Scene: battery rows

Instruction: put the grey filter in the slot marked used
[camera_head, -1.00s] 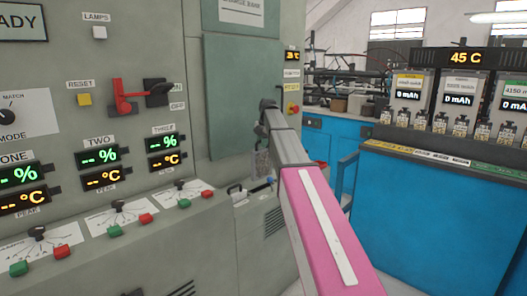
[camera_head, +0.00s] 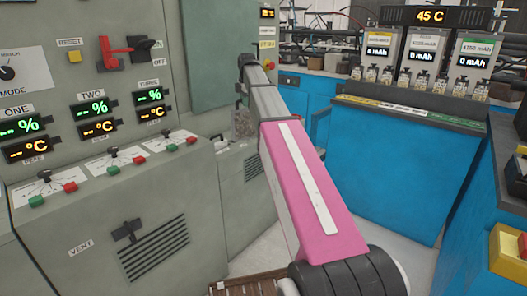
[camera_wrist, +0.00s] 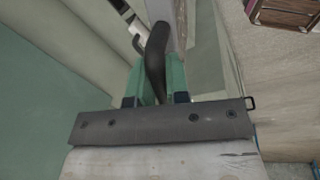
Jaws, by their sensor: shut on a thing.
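My gripper (camera_wrist: 158,85) shows in the wrist view, its two green fingers closed on a dark grey curved piece (camera_wrist: 156,50). This looks like part of the grey filter; its full shape is not clear. In the head view my arm reaches away toward the grey cabinet and hides the fingers. A speckled grey piece (camera_head: 243,122) shows just below the arm's far end; I cannot tell whether it is the held filter. No slot marked used can be read in either view.
The grey cabinet (camera_head: 195,225) with displays, a red lever (camera_head: 118,50) and buttons stands at left. A blue counter (camera_head: 395,165) with battery chargers is at right. A brown slatted crate (camera_head: 245,285) is low in front. Pale floor shows between cabinet and counter.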

